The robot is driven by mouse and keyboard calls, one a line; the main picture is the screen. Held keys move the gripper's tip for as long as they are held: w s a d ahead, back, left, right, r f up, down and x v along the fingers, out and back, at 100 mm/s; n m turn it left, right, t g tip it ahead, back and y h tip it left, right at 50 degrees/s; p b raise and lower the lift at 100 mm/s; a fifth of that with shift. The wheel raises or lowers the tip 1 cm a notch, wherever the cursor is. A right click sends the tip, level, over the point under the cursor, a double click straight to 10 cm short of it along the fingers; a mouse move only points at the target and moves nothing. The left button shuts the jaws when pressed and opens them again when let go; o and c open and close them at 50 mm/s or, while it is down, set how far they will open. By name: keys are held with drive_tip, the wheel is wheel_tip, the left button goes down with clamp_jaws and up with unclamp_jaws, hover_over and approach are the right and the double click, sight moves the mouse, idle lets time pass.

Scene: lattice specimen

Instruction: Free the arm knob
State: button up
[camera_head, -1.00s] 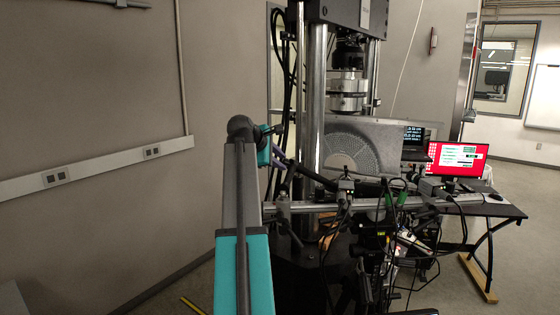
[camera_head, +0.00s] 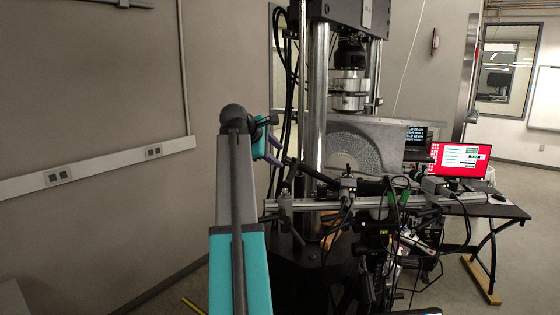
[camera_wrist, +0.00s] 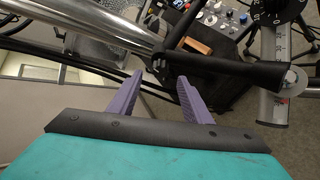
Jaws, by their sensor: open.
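My gripper (camera_wrist: 160,88) is open and empty in the wrist view, its two purple fingers apart. In the head view the gripper (camera_head: 274,150) is left of the testing machine's column, above the silver rail's left end. I cannot tell for certain which part is the arm knob. No contact between fingers and fitting is clear.
The testing machine (camera_head: 318,90) stands behind the rail with a perforated plate (camera_head: 352,150). Cables and camera gear (camera_head: 385,230) crowd the rail's middle and right. A desk with a red monitor (camera_head: 460,160) is at right.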

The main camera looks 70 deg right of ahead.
drive_tip(key=b+v, duration=0.3)
drive_tip(key=v, duration=0.6)
drive_tip(key=shift+a+r, duration=0.2)
drive_tip(key=shift+a, duration=0.15)
